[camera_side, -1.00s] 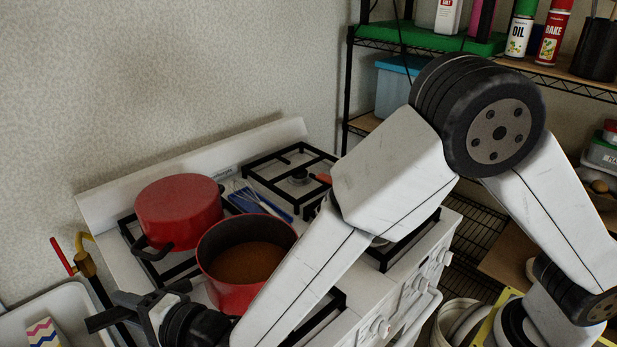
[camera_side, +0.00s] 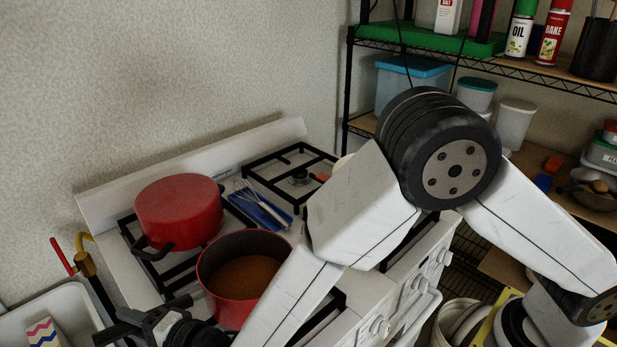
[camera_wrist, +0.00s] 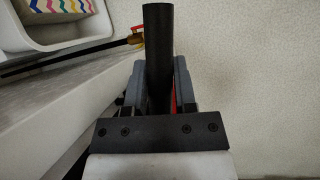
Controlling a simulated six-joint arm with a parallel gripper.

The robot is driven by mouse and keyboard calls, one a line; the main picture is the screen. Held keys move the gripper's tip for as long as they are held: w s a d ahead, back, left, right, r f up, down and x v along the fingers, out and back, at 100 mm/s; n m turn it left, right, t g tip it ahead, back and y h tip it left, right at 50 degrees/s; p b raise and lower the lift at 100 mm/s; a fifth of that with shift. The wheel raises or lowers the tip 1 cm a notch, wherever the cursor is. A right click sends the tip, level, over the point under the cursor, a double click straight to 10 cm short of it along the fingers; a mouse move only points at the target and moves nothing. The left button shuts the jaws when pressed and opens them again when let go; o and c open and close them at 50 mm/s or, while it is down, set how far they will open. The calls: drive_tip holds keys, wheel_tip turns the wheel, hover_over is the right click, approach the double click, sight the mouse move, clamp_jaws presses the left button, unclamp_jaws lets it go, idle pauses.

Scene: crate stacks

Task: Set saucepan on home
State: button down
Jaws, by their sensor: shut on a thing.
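The saucepan (camera_side: 228,309), red outside with brown contents, is at the front left of the white stove (camera_side: 136,276). It looks level; I cannot tell whether its base touches the stove. My gripper (camera_side: 152,322) is at its lower left in the side view, partly hidden by my arm. In the wrist view my gripper (camera_wrist: 158,75) is shut on a dark round handle (camera_wrist: 157,35), with a sliver of red behind it. My forearm covers the pan's right side in the side view. No spot marked home can be made out.
A red pot (camera_side: 180,208) with black handles stands close behind the saucepan. A blue item with a whisk (camera_side: 262,211) lies between the burners. The back right burner grate (camera_side: 290,170) looks mostly clear. A white sink tub (camera_side: 75,300) is at the left, with shelves at the right.

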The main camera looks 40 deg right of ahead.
drive_tip(key=shift+c, duration=2.1)
unclamp_jaws()
drive_tip(key=shift+s+d, duration=0.1)
drive_tip(key=shift+s, duration=0.1)
drive_tip(key=v, duration=1.1)
drive_tip(key=shift+s+d, duration=0.2)
drive_tip(key=shift+s, duration=0.05)
